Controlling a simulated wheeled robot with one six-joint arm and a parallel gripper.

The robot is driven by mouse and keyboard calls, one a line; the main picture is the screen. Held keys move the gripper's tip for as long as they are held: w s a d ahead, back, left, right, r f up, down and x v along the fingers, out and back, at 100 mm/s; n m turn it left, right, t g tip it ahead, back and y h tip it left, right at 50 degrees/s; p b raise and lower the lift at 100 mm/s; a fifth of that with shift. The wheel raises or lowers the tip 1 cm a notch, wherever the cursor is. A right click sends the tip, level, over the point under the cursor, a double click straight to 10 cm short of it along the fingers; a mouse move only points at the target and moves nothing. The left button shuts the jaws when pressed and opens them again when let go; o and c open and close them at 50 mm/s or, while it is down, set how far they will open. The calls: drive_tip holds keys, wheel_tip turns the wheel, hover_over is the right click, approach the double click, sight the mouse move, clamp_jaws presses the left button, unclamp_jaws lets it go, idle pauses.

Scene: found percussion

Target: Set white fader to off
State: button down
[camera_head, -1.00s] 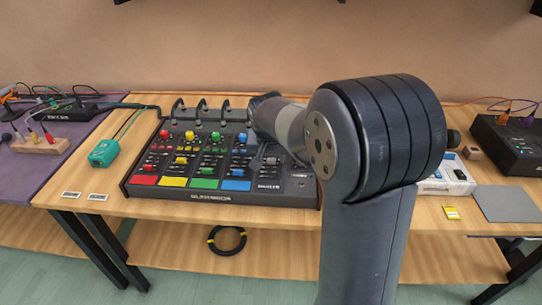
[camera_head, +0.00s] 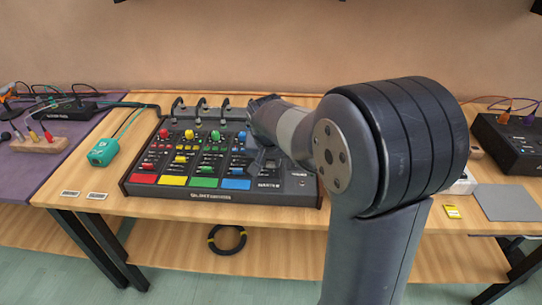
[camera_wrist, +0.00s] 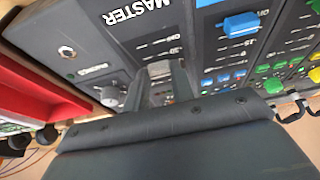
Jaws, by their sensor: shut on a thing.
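The dark mixer (camera_head: 135,187) lies on the wooden table in the head view, with red, yellow, green and blue channels and a MASTER strip at its right. My gripper (camera_head: 263,160) is down at the MASTER strip. In the wrist view, its fingers (camera_wrist: 163,80) are closed over the MASTER fader's slot, beside the printed scale and short of the MASTER label (camera_wrist: 137,10). They are shut on the white fader, whose cap is mostly hidden between them. The OFF mark lies at the MASTER-label end of the scale.
The blue fader (camera_wrist: 241,24) is the nearest neighbouring fader. A grey knob (camera_wrist: 110,95) is on the other side of my fingers. Upright cable loops (camera_head: 228,105) stand behind the mixer. A teal box (camera_head: 102,152) is left of it.

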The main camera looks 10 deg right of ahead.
sight(270, 175)
drive_tip(key=shift+s+a, duration=0.25)
drive_tip(key=shift+s, duration=0.6)
drive_tip(key=shift+s+a, duration=0.25)
drive_tip(key=shift+s, duration=0.55)
drive_tip(key=c, duration=1.2)
unclamp_jaws()
drive_tip(key=shift+s, duration=0.1)
drive_tip(key=p+v, duration=0.1)
drive_tip(key=v, duration=1)
drive_tip(key=shift+f, duration=0.2)
